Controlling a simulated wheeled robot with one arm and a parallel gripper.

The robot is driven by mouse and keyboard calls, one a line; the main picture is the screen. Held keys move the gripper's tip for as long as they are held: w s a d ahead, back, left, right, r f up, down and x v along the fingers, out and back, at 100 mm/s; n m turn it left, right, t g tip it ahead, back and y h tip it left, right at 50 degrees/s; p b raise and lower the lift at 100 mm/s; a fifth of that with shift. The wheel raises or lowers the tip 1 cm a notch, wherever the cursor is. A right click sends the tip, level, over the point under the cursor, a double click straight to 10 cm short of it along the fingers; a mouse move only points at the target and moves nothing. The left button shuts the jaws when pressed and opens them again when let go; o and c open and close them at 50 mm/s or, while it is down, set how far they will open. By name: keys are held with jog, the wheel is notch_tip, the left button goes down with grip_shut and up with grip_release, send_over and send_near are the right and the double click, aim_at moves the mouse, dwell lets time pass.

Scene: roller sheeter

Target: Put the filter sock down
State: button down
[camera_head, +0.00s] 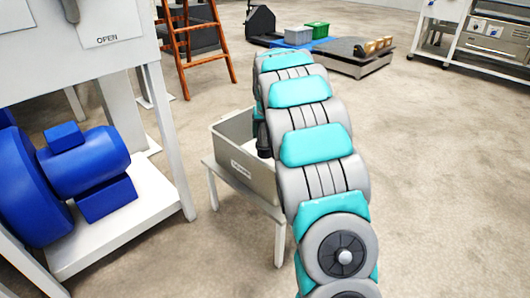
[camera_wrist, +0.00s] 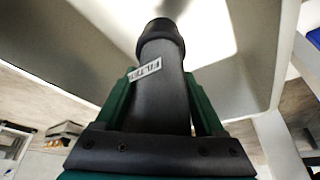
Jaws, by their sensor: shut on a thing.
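The filter sock (camera_wrist: 162,45) is a dark grey cylinder with a black collar at its far end and a white label reading "FILTER". My gripper (camera_wrist: 160,85) is shut on it, with one green finger on each side. In the wrist view the sock points into a pale grey bin (camera_wrist: 225,95), whose walls surround its far end. I cannot tell whether the sock touches the bin floor. In the head view the bin (camera_head: 236,150) stands on a small white stand, with a label on its front. My arm hides its right part and most of the gripper.
A white machine frame with a blue motor (camera_head: 88,165) stands close on the left. An orange ladder (camera_head: 197,45) is behind it. A low platform (camera_head: 345,55) with crates is at the back, and a white shelf unit (camera_head: 480,35) at the far right. The floor on the right is clear.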

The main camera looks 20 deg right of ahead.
aim_at(265, 146)
jog(key=shift+f+b, duration=0.3)
jog(key=shift+f, duration=2.6)
jog(key=shift+f, duration=0.15)
grip_release()
jog(key=p+v, duration=0.1)
jog(key=v, duration=1.1)
jog(key=s+a+n+g, duration=0.1)
jog(key=s+a, duration=0.5)
jog(key=s, duration=0.9)
jog(key=s+a+f+n+g+y, duration=0.1)
jog(key=s+a+g, duration=0.2)
jog(key=s, duration=1.3)
jog(key=s+a+f+n+g, duration=0.1)
jog(key=s+a+g, duration=0.1)
jog(key=s+a, duration=0.8)
jog(key=s, duration=0.6)
jog(key=shift+s+f+n, duration=0.15)
jog(key=shift+f+n, duration=0.05)
jog(key=shift+n, duration=0.2)
